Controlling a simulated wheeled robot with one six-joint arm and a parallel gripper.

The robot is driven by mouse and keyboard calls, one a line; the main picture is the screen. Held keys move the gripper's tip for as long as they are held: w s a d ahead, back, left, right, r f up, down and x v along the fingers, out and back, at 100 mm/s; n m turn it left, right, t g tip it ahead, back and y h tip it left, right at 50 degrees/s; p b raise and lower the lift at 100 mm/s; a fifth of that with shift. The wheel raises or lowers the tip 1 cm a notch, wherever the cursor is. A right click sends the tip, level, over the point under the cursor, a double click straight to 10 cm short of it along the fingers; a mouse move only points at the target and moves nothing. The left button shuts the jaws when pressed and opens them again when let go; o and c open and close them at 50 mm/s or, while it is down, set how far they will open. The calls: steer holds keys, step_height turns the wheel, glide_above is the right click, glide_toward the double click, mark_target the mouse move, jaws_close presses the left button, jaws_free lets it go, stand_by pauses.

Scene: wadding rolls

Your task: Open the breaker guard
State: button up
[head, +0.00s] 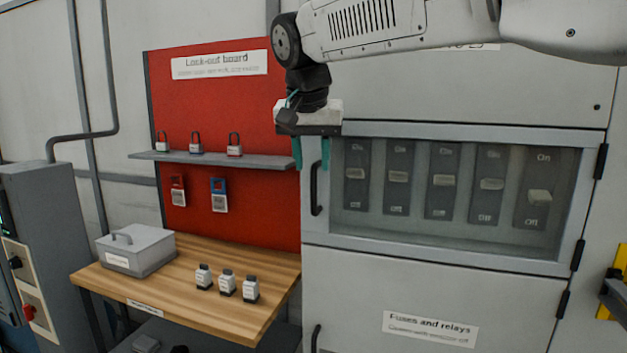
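The breaker guard (338,236) is a framed, see-through door on the grey cabinet, and it looks shut. Its dark vertical handle (316,189) is on the left edge, and its hinges are on the right. Several breakers show behind the pane; the rightmost switch (539,196) sits lower than the others. My gripper (311,156) points down with two teal fingers apart and nothing between them. In the picture it is just above the handle, overlapping the guard's upper left corner. I cannot tell how far in front of the guard it is.
A wooden table (215,318) at left holds a grey box (136,249) and several small labelled items. The red lock-out board (222,110) has a shelf (213,159) with padlocks and hanging tags. The lower cabinet door (370,290) has its own handle. A yellow item is at far right.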

mark_target(313, 172)
steer(key=x, duration=0.5)
steer(key=shift+f, duration=0.2)
jaws_close()
